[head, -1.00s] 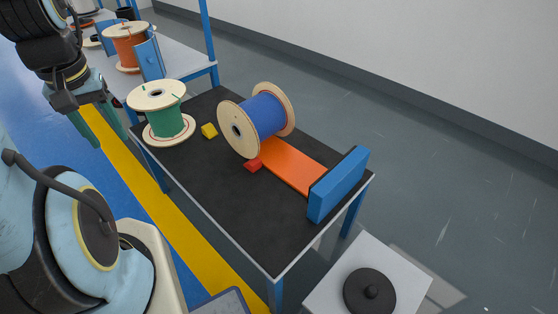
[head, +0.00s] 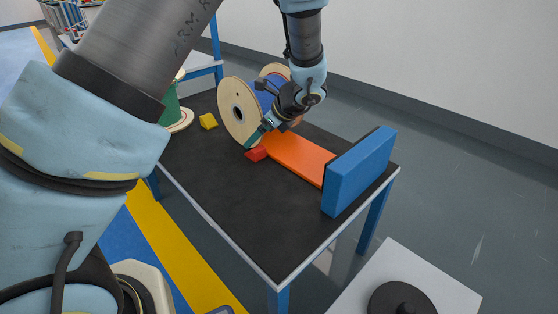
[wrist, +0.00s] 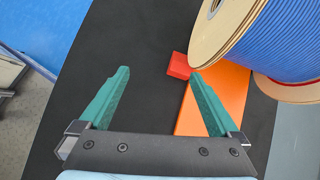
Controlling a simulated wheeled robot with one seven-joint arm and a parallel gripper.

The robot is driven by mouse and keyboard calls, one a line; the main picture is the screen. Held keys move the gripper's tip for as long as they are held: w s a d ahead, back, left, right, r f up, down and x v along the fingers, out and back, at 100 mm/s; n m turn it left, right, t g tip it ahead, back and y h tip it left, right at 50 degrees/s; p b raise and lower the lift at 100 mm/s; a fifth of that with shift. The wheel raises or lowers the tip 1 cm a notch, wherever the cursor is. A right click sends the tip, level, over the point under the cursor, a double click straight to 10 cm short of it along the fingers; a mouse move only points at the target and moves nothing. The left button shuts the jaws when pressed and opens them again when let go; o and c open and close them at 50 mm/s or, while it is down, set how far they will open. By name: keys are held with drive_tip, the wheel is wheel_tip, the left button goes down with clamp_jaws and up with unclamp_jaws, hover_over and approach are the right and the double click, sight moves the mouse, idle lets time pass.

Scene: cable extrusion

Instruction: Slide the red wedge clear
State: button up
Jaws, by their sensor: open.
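The red wedge (head: 256,154) lies on the black table top against the near flange of the blue cable spool (head: 240,112), beside the orange strip (head: 300,158). In the wrist view the red wedge (wrist: 179,66) is just beyond the tip of the right finger, by the orange strip (wrist: 217,91) and the spool flange (wrist: 222,36). My gripper (wrist: 160,75) is open and empty, with green fingers apart. In the head view my gripper (head: 257,135) reaches down beside the spool close to the wedge; the arm hides part of the spool.
A blue block (head: 358,172) stands at the orange strip's right end. A yellow wedge (head: 208,121) lies left of the spool, near a green spool (head: 172,110) partly hidden by my arm. The table's front part (head: 235,195) is clear.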

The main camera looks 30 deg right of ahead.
sight(261, 151)
drive_tip(key=d+m, duration=0.1)
drive_tip(key=s+d+f+m, duration=0.1)
drive_tip(key=d, duration=0.1)
drive_tip(key=d+f+m+t+b, duration=0.1)
drive_tip(key=d, duration=0.1)
drive_tip(key=shift+s+f+h, duration=0.25)
drive_tip(key=shift+h, duration=0.15)
drive_tip(key=b+x, duration=0.1)
drive_tip(key=x, duration=1)
drive_tip(key=shift+r+b, duration=0.15)
drive_tip(key=shift+b, duration=0.2)
drive_tip(key=c, duration=1.5)
